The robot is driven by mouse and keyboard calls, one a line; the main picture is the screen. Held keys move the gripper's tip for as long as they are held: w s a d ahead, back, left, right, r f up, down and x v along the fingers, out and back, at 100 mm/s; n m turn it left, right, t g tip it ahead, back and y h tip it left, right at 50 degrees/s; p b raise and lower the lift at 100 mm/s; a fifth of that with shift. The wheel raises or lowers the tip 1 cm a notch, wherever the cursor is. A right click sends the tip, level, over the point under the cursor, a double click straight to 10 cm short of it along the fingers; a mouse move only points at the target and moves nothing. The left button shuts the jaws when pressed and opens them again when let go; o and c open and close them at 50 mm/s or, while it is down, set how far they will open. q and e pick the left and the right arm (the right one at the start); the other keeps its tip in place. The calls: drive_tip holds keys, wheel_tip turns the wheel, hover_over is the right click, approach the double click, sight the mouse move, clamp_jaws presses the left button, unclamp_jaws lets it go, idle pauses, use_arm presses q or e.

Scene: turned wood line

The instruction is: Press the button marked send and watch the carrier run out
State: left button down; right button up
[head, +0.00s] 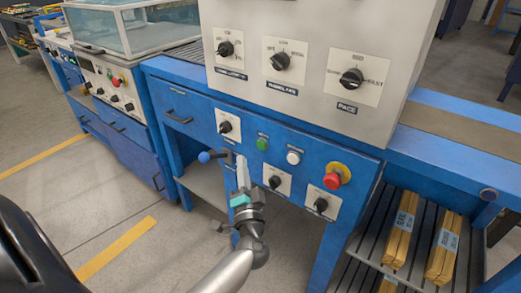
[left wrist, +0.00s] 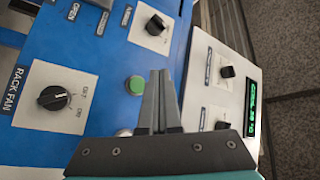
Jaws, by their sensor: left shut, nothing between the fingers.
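A green button (head: 262,144) and a white button (head: 293,157) sit on the blue front panel (head: 215,98). I cannot read which one is marked send. My left gripper (head: 242,160) is shut and empty, pointing up in front of the panel, just left of the green button in the head view. In the left wrist view the shut fingers (left wrist: 159,75) are beside the green button (left wrist: 135,85), with no clear contact. A pale round button (left wrist: 124,133) is partly hidden behind the gripper there. I cannot pick out a carrier. My right gripper is not in view.
A red stop button (head: 332,180) and several black knobs surround the buttons; one is labelled rack fan (left wrist: 54,98). A blue-knobbed lever (head: 205,157) is left of the gripper. A grey control box (head: 320,30) overhangs above. Wooden pieces (head: 400,230) lie on the lower rack.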

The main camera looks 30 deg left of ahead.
sight(261, 145)
use_arm(q)
drive_tip(key=shift+w+d+b, duration=0.1)
drive_tip(key=shift+w+b, duration=0.6)
drive_tip(key=shift+w, duration=1.9)
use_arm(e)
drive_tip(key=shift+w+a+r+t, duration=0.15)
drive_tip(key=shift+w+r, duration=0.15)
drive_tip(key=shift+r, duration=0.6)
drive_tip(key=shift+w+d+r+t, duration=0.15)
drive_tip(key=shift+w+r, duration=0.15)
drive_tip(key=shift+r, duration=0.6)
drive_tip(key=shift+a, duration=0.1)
use_arm(q)
drive_tip(key=shift+w, duration=0.1)
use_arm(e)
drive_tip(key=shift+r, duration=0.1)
use_arm(q)
drive_tip(key=shift+w+p, duration=0.3)
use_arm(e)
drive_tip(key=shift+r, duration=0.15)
